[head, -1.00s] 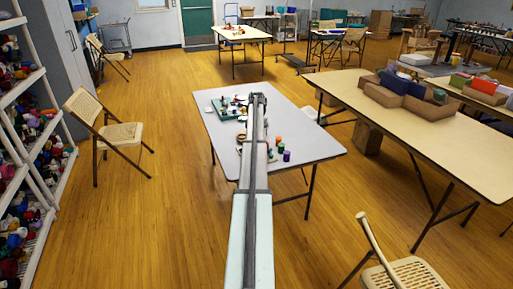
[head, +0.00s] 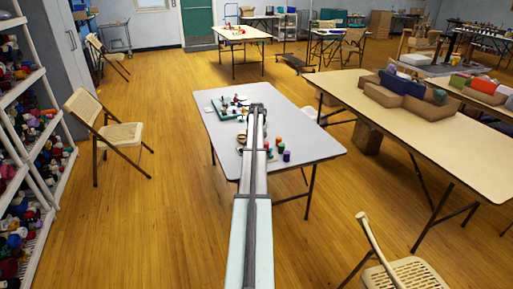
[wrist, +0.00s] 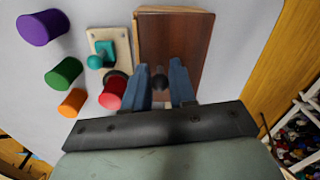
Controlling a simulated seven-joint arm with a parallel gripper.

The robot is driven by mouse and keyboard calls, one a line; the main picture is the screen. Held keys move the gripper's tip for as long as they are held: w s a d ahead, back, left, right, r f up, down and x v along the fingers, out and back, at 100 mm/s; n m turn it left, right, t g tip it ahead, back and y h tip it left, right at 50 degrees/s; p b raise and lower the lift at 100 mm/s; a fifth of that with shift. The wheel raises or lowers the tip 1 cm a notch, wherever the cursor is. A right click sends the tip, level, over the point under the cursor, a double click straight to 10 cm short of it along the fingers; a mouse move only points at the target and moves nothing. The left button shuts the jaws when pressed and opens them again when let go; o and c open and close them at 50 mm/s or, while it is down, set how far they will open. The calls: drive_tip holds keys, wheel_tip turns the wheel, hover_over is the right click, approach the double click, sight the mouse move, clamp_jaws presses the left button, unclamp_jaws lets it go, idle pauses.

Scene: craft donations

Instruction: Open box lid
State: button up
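The box (wrist: 190,35) is brown and wooden, with a paler edge along its top and left side in the wrist view. A small dark round knob (wrist: 158,79) shows against it, between my fingers. My gripper (wrist: 160,66) is open, with one blue-grey finger on each side of the knob and a gap to each; I cannot tell how deep the fingers reach. The box's near part is hidden by my gripper. In the head view my arm covers the box and the gripper. The lid appears closed, though its seam is not clear.
Left of the box are a teal piece on a beige plate (wrist: 98,40) and red (wrist: 112,92), orange (wrist: 72,102), green (wrist: 64,72) and purple (wrist: 43,27) cylinders. The grey table (head: 310,145) has free room at its right. A green tray (head: 228,112) holds small items.

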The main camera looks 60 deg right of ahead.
clamp_jaws()
drive_tip(key=w+a, duration=0.5)
drive_tip(key=shift+w+a, duration=0.1)
idle(0.3)
drive_tip(key=shift+o, duration=1.8)
unclamp_jaws()
drive_tip(key=shift+r, duration=0.15)
